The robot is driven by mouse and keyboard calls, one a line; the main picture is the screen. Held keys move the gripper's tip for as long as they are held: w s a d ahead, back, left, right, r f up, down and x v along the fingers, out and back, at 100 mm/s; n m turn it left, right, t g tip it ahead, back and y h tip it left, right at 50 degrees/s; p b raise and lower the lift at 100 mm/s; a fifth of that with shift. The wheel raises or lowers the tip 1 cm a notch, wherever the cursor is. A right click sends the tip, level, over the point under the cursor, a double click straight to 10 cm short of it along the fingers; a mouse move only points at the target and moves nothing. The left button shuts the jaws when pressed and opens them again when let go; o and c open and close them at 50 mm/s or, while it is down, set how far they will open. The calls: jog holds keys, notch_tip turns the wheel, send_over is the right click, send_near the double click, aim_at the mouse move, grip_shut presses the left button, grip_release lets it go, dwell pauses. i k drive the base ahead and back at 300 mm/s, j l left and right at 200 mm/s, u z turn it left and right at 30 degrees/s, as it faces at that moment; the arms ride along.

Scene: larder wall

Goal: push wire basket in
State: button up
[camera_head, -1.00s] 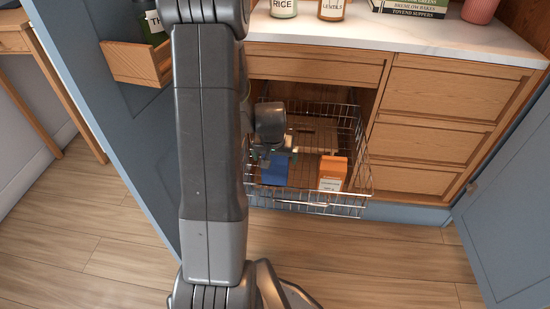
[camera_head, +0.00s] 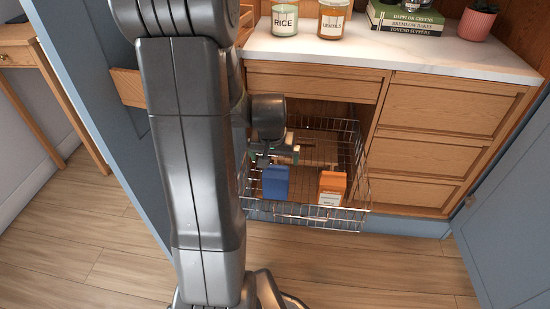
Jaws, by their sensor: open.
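The wire basket (camera_head: 345,214) is pulled out of the low opening at the left of the wooden cabinet. It holds a blue box (camera_head: 276,182) and an orange carton (camera_head: 332,188) with a white label, both near its front. My gripper (camera_head: 277,157) is over the left part of the basket, behind the blue box. It is open, with nothing seen between its fingers. Its fingertips are small and partly hidden, and I cannot tell whether they touch the box or the basket. My arm hides the basket's left edge.
Closed wooden drawers (camera_head: 426,136) are right of the basket. A blue door (camera_head: 507,195) stands open at the right, another blue panel (camera_head: 112,97) at the left. Jars (camera_head: 285,17) and books (camera_head: 407,16) stand on the white counter (camera_head: 400,50). The floor in front is clear.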

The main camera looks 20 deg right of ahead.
aim_at(328, 218)
jog(key=z, duration=1.45)
jog(key=k+j, duration=0.2)
jog(key=k, duration=0.15)
jog(key=k+j+z, duration=0.15)
jog(key=k, duration=0.2)
jog(key=k+j, duration=0.2)
jog(key=k, duration=0.15)
jog(key=z, duration=0.05)
